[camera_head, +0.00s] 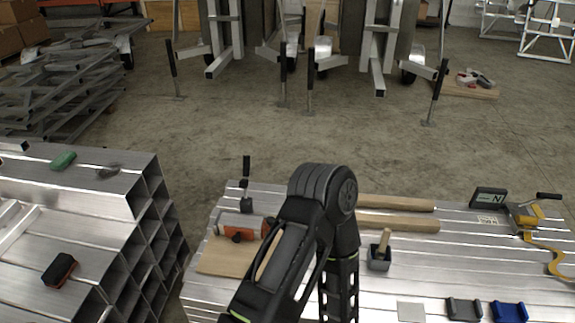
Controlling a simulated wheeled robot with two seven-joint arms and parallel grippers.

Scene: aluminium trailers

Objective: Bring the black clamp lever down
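A black lever handle (246,165) stands upright at the back left corner of the aluminium bench (465,245). Below it is a small dark clamp body (245,206) at the bench's edge. One of my black arms rises from the bottom of the view, bends at a large joint, and runs back down, right of the lever and apart from it. Neither gripper's fingers show in this view. My other arm is not in view.
An orange-and-grey power tool (240,228), wooden bars (395,222), a mallet (380,253), a digital display (488,197) and a yellow strap (535,228) lie on the bench. Stacked aluminium tubes (110,185) stand left, across a narrow gap. Open floor lies behind.

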